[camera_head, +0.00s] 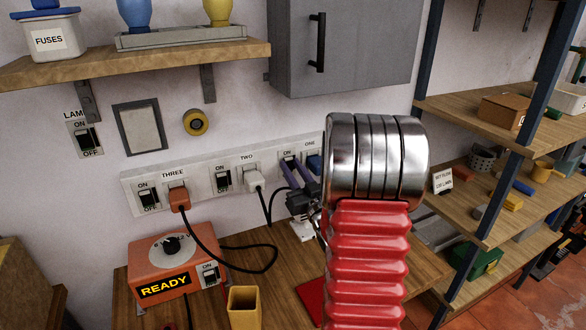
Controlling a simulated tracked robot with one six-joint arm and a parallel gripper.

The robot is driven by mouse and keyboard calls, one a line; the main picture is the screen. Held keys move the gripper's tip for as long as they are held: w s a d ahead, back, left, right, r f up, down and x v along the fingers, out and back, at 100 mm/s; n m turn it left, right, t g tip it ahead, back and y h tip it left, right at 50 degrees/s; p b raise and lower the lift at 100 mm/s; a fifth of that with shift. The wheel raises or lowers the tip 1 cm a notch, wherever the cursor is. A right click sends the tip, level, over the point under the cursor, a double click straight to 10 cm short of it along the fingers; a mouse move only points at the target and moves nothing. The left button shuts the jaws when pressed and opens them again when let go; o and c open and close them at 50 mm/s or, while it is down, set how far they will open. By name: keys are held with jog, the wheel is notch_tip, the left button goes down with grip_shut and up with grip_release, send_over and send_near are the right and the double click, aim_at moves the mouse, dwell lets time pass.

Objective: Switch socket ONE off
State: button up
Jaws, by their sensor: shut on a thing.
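A white socket strip (206,182) on the wall carries sockets marked THREE, TWO and ONE, each with a switch to its left. Socket ONE (310,146) is at the right end, with a blue plug (314,162) in it. My gripper (290,162) has purple fingers reaching up to the switch of socket ONE, one on each side. It appears shut on that switch. The fingers cover most of the switch, so I cannot tell its position. The ON label above it shows. My red and silver arm hides the strip's far right end.
An orange plug (180,197) sits in socket THREE, its black cable looping over the bench. A white plug (253,179) sits in TWO. An orange READY box (163,266) and a yellow cup (244,306) stand below. A shelf (140,63) and grey cabinet (345,45) are above.

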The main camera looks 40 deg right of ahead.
jog(key=shift+f+t, duration=0.15)
jog(key=shift+t, duration=0.25)
jog(key=o, duration=1.1)
jog(key=shift+c, duration=0.2)
jog(key=v, duration=1.4)
jog(key=shift+a, duration=0.15)
